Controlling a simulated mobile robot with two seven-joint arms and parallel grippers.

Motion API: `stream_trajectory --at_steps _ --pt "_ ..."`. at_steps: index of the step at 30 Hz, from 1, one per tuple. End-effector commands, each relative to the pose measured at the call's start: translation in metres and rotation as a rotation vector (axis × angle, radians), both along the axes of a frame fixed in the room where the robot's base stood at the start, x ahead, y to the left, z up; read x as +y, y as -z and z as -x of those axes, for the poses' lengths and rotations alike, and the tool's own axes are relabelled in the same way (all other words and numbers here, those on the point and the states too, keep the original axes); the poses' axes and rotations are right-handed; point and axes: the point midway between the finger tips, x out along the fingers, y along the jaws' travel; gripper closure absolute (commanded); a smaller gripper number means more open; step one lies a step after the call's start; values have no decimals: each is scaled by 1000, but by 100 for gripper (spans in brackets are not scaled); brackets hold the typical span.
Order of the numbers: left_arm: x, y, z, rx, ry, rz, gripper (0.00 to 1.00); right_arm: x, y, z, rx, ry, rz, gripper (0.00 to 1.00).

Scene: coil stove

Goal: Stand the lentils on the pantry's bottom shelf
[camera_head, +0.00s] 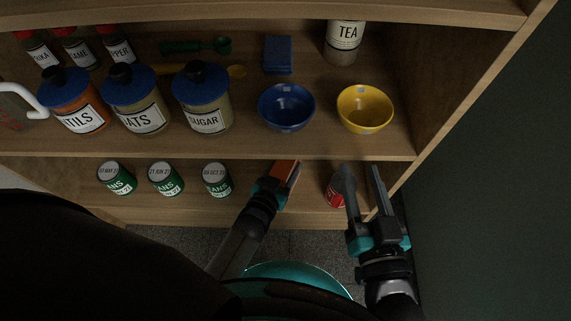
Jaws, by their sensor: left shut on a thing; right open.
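A jar with orange contents and a blue lid, its label reading "TILS" (82,118), stands at the left on the upper shelf. My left gripper (273,183) is shut on a small orange-red block-like thing (286,171) at the front of the bottom shelf (305,207). I cannot read any label on it, and cannot tell whether it touches the shelf. My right gripper (360,172) is open, its fingers pointing into the bottom shelf's right end. A red can (333,194) stands just left of its fingers, partly hidden by them.
Green cans (163,180) stand on the bottom shelf's left half. The upper shelf holds oats (143,118) and sugar (203,120) jars, a blue bowl (286,108), a yellow bowl (365,110) and a tea jar (343,40).

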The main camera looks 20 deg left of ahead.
Motion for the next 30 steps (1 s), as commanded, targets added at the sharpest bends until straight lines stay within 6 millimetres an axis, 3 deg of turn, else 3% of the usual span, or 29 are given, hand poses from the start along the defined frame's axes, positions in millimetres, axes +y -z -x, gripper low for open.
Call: stream_trajectory --at_steps 13,14,21,30 --pt "0 3 -1 -3 0 -1 100 0 -2 1 -14 2 -9 50" --pt "0 3 0 0 0 -1 41 1 -2 1 -14 2 -9 50" --pt "0 3 0 0 0 -1 14 1 -2 1 -14 1 -10 50" --pt "0 2 0 0 0 -1 14 1 -2 1 -12 0 -9 50"
